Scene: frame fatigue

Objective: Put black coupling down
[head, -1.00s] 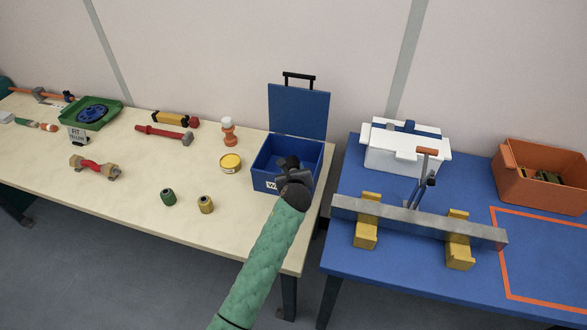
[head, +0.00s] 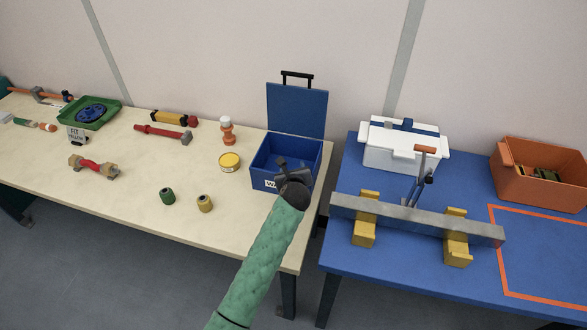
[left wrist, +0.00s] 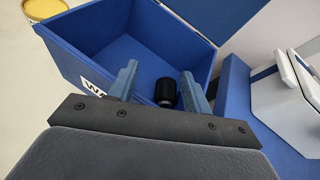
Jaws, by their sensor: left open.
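The black coupling (left wrist: 166,92) lies inside the blue box (left wrist: 90,40) on its floor, seen between my left fingers in the left wrist view. My left gripper (left wrist: 160,85) is open, with clear space around the coupling, so the fingers look apart from it. In the head view my left gripper (head: 288,172) is over the front part of the blue box (head: 262,163), and the coupling is hidden there. The box's lid stands open at the back. My right gripper is not in view.
A green coupling (head: 167,196) and a yellow coupling (head: 205,204) stand left of the box on the cream table (head: 130,215). A yellow tin (head: 229,162) is close to the box. A blue table (head: 350,262) with a metal bar (head: 415,217) is at right.

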